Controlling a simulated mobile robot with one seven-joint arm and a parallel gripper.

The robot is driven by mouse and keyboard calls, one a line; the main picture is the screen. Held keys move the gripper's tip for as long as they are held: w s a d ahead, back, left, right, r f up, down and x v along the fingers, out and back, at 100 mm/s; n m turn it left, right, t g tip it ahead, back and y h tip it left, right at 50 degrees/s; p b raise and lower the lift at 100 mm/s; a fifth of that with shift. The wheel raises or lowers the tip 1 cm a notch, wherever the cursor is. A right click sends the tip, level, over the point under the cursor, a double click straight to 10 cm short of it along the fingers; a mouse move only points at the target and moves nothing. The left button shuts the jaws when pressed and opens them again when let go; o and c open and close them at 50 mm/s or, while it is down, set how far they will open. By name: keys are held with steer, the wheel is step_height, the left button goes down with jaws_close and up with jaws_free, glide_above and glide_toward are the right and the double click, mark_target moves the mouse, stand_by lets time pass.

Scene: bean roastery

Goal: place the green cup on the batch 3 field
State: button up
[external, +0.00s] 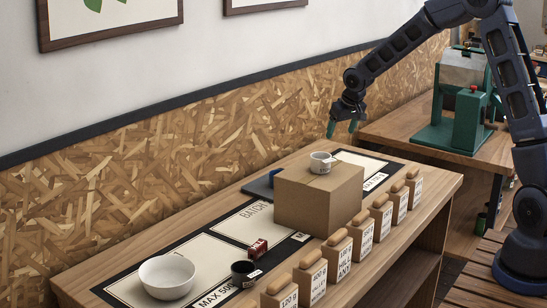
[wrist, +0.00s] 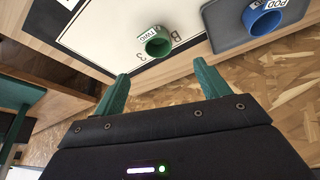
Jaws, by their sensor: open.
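In the external view the cup is not visible; the cardboard box blocks that part, while the far end of the field (external: 362,159) shows right of the box. My gripper (wrist: 162,85) is open and empty, with the cup beyond its green fingertips and apart from them. In the external view my gripper (external: 341,128) hangs above the bench's back edge.
A blue cup (wrist: 264,20) stands on a dark tray (wrist: 228,38). The cardboard box (external: 318,200) carries a white cup (external: 321,163). Jars (external: 337,258) line the front. A chipboard wall (external: 130,165) stands behind.

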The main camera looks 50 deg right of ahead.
steer(key=s+a+r+n, duration=0.1)
steer(key=s+a+r, duration=0.5)
steer(key=s+r, duration=0.3)
steer(key=s+a+r+n, duration=0.1)
steer(key=s+a+r, duration=0.6)
steer(key=s, duration=0.5)
steer(key=s+a+r+n+y, duration=0.1)
steer(key=s+a, duration=0.2)
steer(key=s, duration=1)
steer(key=s+a+r+n, duration=0.1)
steer(key=s+a, duration=0.3)
steer(key=s, duration=0.9)
steer(key=shift+s+y, duration=0.2)
steer(key=shift+y, duration=0.2)
